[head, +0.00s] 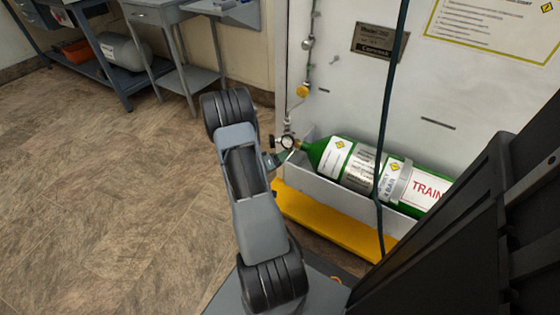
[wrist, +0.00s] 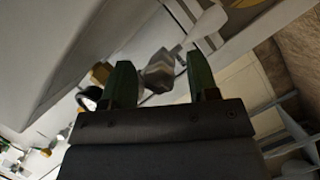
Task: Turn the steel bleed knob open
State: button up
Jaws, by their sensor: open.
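A grey, faceted steel knob (wrist: 158,73) shows in the wrist view between the two green fingers of my gripper (wrist: 161,75). The fingers stand apart, one on each side of it, with a visible gap to the right finger. I cannot tell whether the left finger touches it. In the head view my gripper (head: 281,159) is low beside the neck of a green cylinder (head: 332,157), mostly behind my arm. The knob is not clear there. A round gauge (head: 288,142) sits just above the gripper; it also shows in the wrist view (wrist: 90,97), left of the fingers.
The cylinder lies in a white trough on a yellow-edged base (head: 330,220) against a white panel (head: 345,95). A yellow knob (head: 302,91) is on the pipe above. A dark hose (head: 391,110) hangs in front. Workbenches (head: 125,75) stand behind left; the left floor is clear.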

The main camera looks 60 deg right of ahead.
jog(key=c, duration=0.9)
jog(key=shift+f+b, duration=0.1)
jog(key=shift+b, duration=0.2)
jog(key=shift+f+n+g+h+b, duration=0.1)
jog(key=shift+n+g+h+b, duration=0.45)
jog(key=shift+n, duration=0.55)
jog(key=n+h+b, duration=0.1)
jog(key=n, duration=0.3)
jog(key=shift+g+b, duration=0.35)
jog(key=n+h, duration=0.2)
jog(key=n, duration=0.2)
jog(key=shift+n+t+h, duration=0.5)
jog(key=shift+n+h, duration=0.15)
jog(key=shift+n, duration=1.75)
